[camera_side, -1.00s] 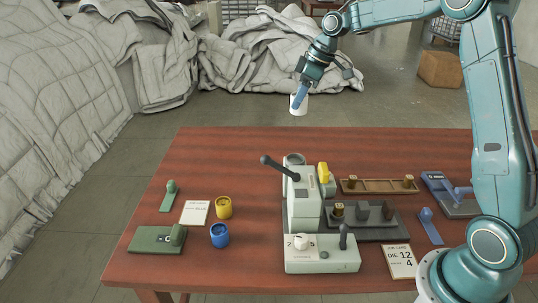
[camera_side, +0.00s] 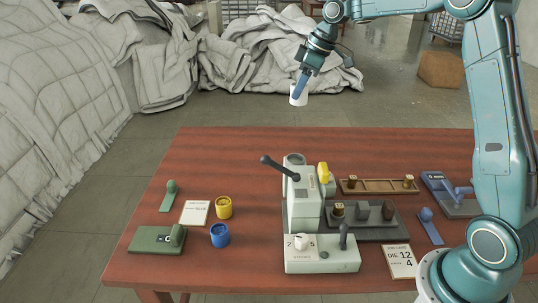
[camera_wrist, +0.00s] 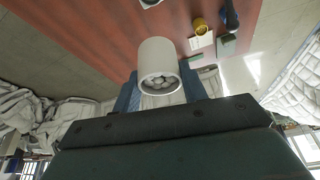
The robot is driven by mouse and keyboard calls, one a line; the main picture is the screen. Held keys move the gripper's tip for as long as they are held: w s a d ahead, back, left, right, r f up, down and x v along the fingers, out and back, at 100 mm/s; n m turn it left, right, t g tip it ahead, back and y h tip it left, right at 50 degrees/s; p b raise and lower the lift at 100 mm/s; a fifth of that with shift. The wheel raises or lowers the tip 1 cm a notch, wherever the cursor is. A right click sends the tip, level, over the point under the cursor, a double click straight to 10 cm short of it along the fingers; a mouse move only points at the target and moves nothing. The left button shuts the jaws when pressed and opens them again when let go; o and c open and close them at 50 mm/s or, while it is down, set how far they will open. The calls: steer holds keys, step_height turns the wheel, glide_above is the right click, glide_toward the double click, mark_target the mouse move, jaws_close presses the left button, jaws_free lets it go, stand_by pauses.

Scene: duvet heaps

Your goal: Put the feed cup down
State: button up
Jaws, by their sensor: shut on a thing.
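A white feed cup (camera_side: 298,97) is held in the air above the far edge of the table. My gripper (camera_side: 301,87), with blue fingers, is shut on it. In the wrist view the cup (camera_wrist: 157,58) sits between the two blue fingers, its open end facing the camera. Several pale round pieces show inside it. The side view shows the cup roughly upright and clear of everything below. A grey-green press (camera_side: 303,200) with a black lever stands mid-table. A hopper-like round opening (camera_side: 294,159) is at its top.
The red-brown table (camera_side: 220,155) is clear along its far left. Yellow (camera_side: 224,208) and blue (camera_side: 219,235) cups, a card (camera_side: 195,212) and a green block (camera_side: 155,240) are at left. Racks (camera_side: 380,186) and a blue device (camera_side: 450,195) are at right. Duvet heaps (camera_side: 245,60) lie behind.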

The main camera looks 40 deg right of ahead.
steer(key=w+a+f, duration=1.2)
steer(key=w+a, duration=0.3)
steer(key=f, duration=1.9)
steer(key=shift+d+f, duration=0.3)
steer(key=shift+f, duration=0.05)
steer(key=shift+f, duration=0.1)
steer(key=o, duration=1)
steer(key=shift+v, duration=6.1)
